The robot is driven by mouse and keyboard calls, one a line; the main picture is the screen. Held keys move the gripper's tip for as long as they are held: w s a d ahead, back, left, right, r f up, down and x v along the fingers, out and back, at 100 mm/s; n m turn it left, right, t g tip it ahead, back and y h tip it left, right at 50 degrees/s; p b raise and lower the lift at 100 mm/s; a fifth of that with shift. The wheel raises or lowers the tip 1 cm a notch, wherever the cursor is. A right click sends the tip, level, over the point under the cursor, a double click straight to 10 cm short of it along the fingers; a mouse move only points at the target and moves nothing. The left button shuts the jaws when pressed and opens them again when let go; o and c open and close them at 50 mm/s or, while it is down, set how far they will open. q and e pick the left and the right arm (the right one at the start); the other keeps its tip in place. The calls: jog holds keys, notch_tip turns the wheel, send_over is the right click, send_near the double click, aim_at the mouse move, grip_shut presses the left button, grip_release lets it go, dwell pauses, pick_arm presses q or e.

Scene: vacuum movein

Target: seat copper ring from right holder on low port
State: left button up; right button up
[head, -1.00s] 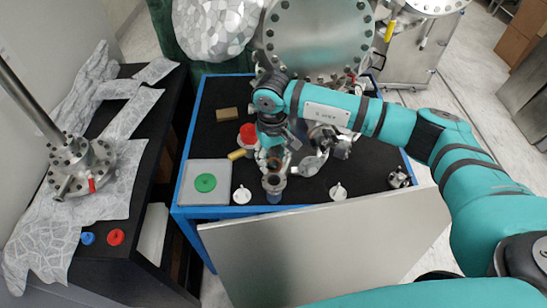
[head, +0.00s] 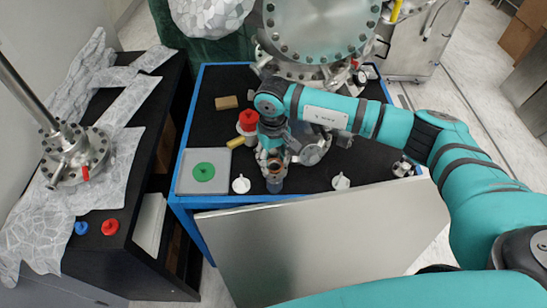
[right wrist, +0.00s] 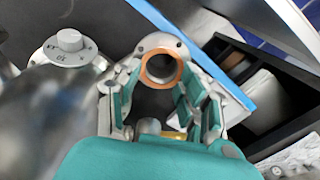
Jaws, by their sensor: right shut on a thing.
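The copper ring (right wrist: 161,68) shows as an orange band between the fingertips of my right gripper (right wrist: 160,84) in the right wrist view. The fingers are shut on it from both sides. A grey metal flange with bolt holes (right wrist: 180,50) lies right around or behind the ring; whether the ring touches it I cannot tell. In the head view my right gripper (head: 270,157) is at the top of the short upright low port (head: 274,182), and its fingers hide part of the rim. The right holder (head: 340,181), a small white piece, stands to the right. My left gripper is not in view.
A second white holder (head: 241,184) stands left of the port. A grey tray with a green disc (head: 204,172) lies at the table's left. A red-topped part (head: 248,121) and silver fittings (head: 316,150) crowd the gripper. A large metal panel (head: 330,240) stands in front.

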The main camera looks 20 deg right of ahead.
dwell(0.4)
jog(key=shift+b, duration=0.45)
dwell(0.5)
jog(key=shift+b, duration=0.45)
jog(key=shift+f+b, duration=0.55)
jog(key=shift+b, duration=0.05)
dwell(0.8)
jog(key=shift+s, duration=0.1)
jog(key=o, duration=0.9)
